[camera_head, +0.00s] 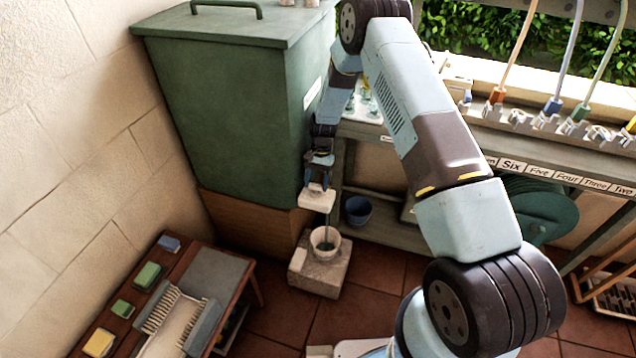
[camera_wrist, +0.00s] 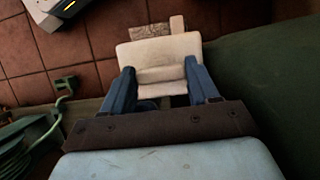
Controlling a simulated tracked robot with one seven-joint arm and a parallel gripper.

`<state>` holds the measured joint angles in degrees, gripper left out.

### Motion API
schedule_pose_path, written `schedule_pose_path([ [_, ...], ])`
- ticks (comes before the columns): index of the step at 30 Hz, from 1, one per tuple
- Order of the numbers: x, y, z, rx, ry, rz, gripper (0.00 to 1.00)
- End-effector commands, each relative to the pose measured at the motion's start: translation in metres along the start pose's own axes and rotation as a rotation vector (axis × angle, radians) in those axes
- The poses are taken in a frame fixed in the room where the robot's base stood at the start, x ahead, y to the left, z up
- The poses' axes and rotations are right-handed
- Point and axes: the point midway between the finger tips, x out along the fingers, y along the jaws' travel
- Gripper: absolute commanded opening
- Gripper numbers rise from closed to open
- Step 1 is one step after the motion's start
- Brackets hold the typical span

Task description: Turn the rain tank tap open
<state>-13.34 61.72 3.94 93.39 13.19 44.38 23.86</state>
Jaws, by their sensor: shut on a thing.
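The green rain tank (camera_head: 232,105) stands against the wall, and its side fills the right of the wrist view (camera_wrist: 270,90). My gripper (camera_head: 317,184) is low beside the tank's right edge. In the wrist view its two blue fingers (camera_wrist: 160,80) are shut on a pale, blocky piece (camera_wrist: 158,50), which seems to be the tap handle. That piece also shows below the fingers in the head view (camera_head: 317,199). The tap's body is hidden. A thin dark vertical line runs from there into a white cup (camera_head: 325,243); I cannot tell whether it is water.
The cup stands on a stone block (camera_head: 318,270) on the tiled floor. A blue pot (camera_head: 358,210) is on the shelf to the right. A wooden bench (camera_head: 130,310) with brushes and sponges stands at front left. A green hose reel (camera_head: 530,205) is at right.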

Motion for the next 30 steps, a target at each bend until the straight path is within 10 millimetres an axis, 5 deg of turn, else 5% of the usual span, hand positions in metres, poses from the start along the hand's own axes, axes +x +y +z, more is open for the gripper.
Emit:
schedule_pose_path([
  [2,0.002,0.000,0.003,-0.002,-0.007,0.003,0.29],
  [3,0.002,0.000,0.002,-0.002,-0.006,0.003,0.62],
  [10,0.001,0.000,0.001,0.000,-0.003,0.001,0.85],
  [20,-0.004,0.001,0.001,0.000,0.000,0.000,0.85],
  [30,-0.044,0.006,0.007,0.004,0.000,-0.003,0.85],
])
